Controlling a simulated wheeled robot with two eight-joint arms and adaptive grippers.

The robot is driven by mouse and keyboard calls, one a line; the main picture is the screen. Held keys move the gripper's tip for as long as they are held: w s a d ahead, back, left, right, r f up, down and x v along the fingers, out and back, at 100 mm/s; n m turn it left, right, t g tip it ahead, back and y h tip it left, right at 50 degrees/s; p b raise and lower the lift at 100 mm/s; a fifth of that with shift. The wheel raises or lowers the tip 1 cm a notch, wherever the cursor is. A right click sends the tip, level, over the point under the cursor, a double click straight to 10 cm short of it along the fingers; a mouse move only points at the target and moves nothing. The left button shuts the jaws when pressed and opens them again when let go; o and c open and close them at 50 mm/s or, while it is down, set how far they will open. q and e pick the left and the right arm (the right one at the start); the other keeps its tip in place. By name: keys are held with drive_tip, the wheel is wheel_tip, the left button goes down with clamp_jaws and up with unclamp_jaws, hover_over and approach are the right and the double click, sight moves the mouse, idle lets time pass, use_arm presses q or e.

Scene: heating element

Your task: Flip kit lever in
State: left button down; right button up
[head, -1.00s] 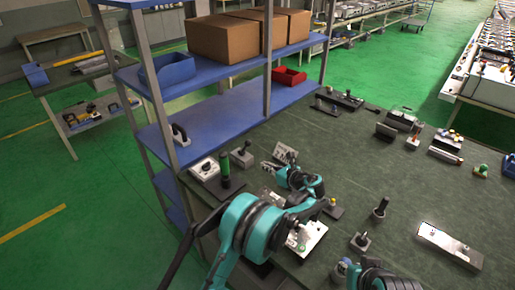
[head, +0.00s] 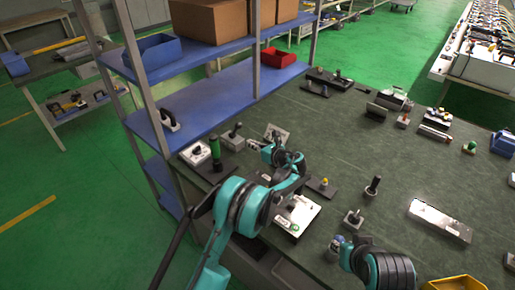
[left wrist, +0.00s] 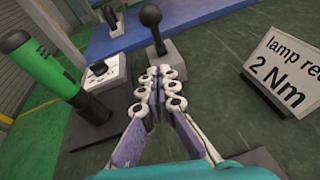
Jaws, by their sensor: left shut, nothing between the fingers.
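A lever with a black ball knob (head: 236,128) stands on a small grey base (head: 231,142) near the shelf. In the left wrist view its knob (left wrist: 151,15) is straight ahead, and its stick leans slightly left above the grey base (left wrist: 169,68). My left gripper (head: 252,144) is shut and empty, its fingertips (left wrist: 161,76) side by side just in front of the base. Whether they touch the base is unclear. My right arm (head: 380,266) shows at the bottom; I cannot make out the state of its gripper.
A green cylinder (left wrist: 40,62) on a dark stand and a white switch box (left wrist: 105,72) are left of the lever. A "lamp" sign (left wrist: 285,70) is at the right. Other black-handled levers (head: 373,185) stand on the table (head: 350,140). A blue shelf (head: 215,92) borders it.

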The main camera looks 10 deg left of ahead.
sight(236, 128)
use_arm(q)
drive_tip(key=x, duration=0.4)
drive_tip(key=shift+f+b, duration=0.15)
drive_tip(key=shift+b, duration=0.25)
drive_tip(key=shift+w+a+r+b, duration=0.4)
drive_tip(key=shift+w+a+r, duration=0.7)
drive_tip(key=shift+w+a, duration=0.1)
drive_tip(key=shift+r, duration=0.1)
